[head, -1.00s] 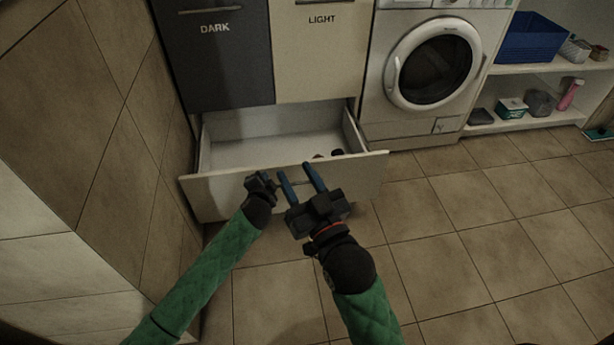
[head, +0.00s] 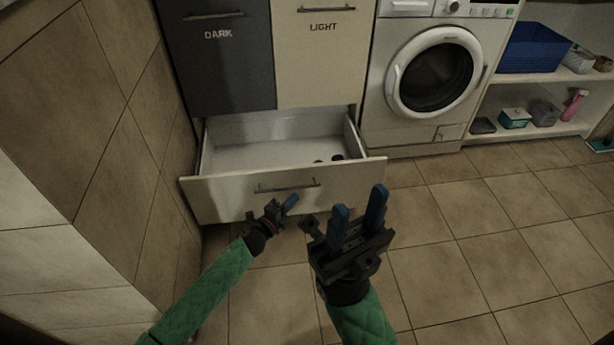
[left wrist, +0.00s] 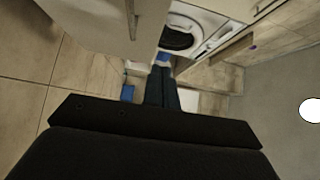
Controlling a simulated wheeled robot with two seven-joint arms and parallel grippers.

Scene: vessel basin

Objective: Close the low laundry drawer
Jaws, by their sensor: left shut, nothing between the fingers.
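The low laundry drawer (head: 230,194) stands pulled out below the dark and light fronts in the head view. My right gripper (head: 358,210) is open and empty, nearer the camera, right of the left one and apart from the drawer.
A DARK cabinet front (head: 218,65) and a LIGHT front (head: 322,60) are above the drawer. A washing machine (head: 400,125) stands to the right, then a shelf with a blue basket (head: 532,48). A tiled wall (head: 60,110) is close on the left.

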